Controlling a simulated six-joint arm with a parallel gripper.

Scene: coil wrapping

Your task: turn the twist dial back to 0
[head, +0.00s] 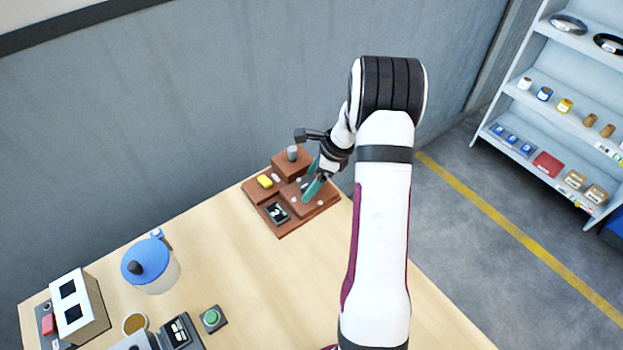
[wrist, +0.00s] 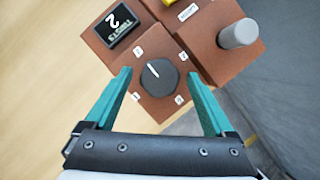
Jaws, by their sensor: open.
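The twist dial (wrist: 158,77) is a round black knob with a white pointer line, set on a brown block with small white number tags around it. In the wrist view its line points up and left, toward the upper-left tag. The small display (wrist: 115,24) beside it reads 2 with the word TWISTS. My gripper (wrist: 159,72) is open, its teal fingers on either side of the dial with gaps showing, so it is not clamped. In the head view my gripper (head: 312,187) is over the brown panel (head: 290,229) and I cannot make out the dial clearly.
A grey cylindrical knob (wrist: 238,33) stands on a raised block close to the right finger. A yellow button (head: 265,181) is on the panel. A blue-lidded jar (head: 148,262) and a green button box (head: 212,318) stand left on the table. A wall is behind.

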